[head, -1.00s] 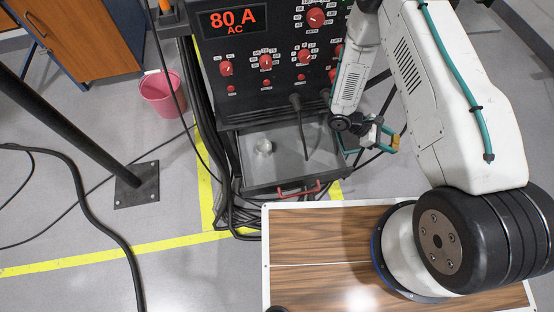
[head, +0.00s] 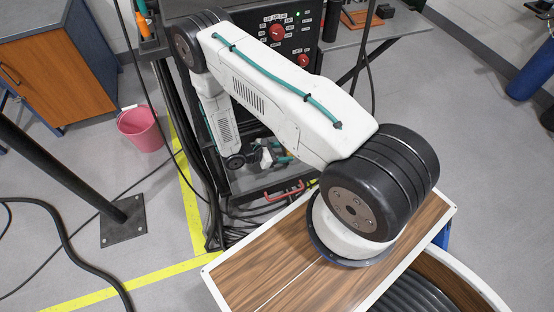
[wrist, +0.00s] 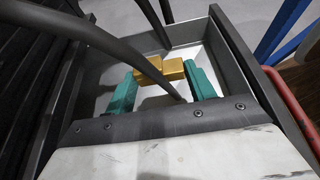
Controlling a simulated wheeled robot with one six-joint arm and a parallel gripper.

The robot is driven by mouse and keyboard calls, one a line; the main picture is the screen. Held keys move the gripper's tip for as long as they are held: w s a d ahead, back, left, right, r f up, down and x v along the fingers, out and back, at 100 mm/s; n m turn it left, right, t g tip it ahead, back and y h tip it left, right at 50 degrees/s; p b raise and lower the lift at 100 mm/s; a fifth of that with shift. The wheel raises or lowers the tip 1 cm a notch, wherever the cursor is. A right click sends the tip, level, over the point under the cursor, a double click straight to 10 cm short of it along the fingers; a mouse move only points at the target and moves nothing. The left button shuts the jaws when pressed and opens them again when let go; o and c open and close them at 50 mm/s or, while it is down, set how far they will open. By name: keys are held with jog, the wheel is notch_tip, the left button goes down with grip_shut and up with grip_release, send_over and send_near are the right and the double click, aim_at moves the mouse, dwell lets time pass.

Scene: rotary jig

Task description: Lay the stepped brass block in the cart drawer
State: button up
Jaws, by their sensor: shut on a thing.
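The stepped brass block (wrist: 158,69) is between the teal fingertips of my gripper (wrist: 160,76) in the wrist view, gripped at both ends. The walls of the open cart drawer (wrist: 236,60) surround the block and fingers. I cannot tell whether the block touches the drawer floor. In the head view my gripper (head: 272,157) is small, over the cart drawer (head: 240,184), and my arm hides much of the cart. The block cannot be made out there.
Dark cables (wrist: 152,62) cross the wrist view, one passing close to the block and fingers. A red handle (head: 285,191) is on the drawer front. The wood-topped table (head: 265,262) is before the cart. A pink bucket (head: 141,128) stands on the floor to the left.

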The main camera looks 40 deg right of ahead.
jog(key=shift+f, duration=2.5)
jog(key=shift+f, duration=0.1)
jog(key=o, duration=1.1)
jog(key=shift+a+r, duration=0.15)
jog(key=shift+r, duration=0.05)
jog(key=v, duration=1.1)
jog(key=shift+w+a, duration=0.2)
jog(key=shift+a, duration=0.15)
